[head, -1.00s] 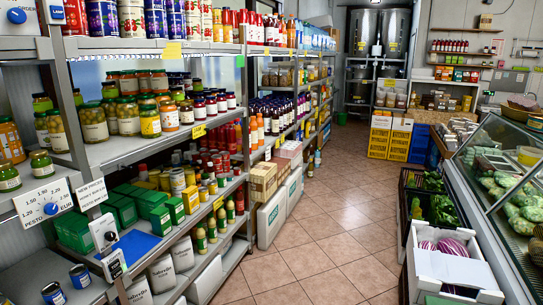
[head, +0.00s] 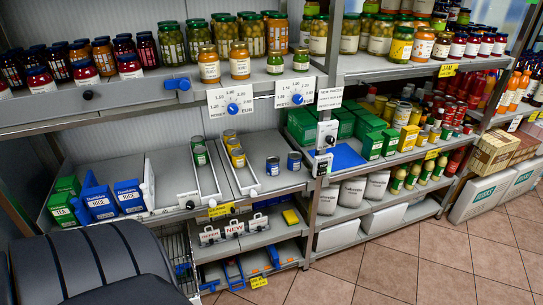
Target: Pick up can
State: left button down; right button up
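Several small cans stand on the middle shelf (head: 262,192) of the near rack. Two blue cans are side by side, the left one (head: 272,166) a little lower in the picture than the right one (head: 294,161). To their left, yellow-labelled cans (head: 237,157) stand in a white sloping channel. Further left, green-labelled cans (head: 200,155) stand in a second channel. All these cans look upright. Neither of my grippers shows in the head view, and nothing is seen touching the cans.
Jars (head: 209,66) line the shelf above. Blue rice boxes (head: 130,196) and green tea boxes (head: 66,186) stand left on the can shelf. White bags (head: 352,190) are at the right. Tiled floor (head: 400,262) is free at lower right. A dark ribbed form covers the bottom-left corner.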

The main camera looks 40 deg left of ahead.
aim_at(273, 167)
jog(key=u, duration=0.4)
jog(key=i+u, duration=0.15)
jog(key=u, duration=0.25)
jog(key=i+u, duration=0.1)
jog(key=u, duration=0.65)
jog(key=i+l, duration=0.25)
jog(key=i, duration=0.15)
jog(key=i+l+u, duration=0.1)
jog(key=i+l, duration=0.15)
jog(key=i, duration=0.15)
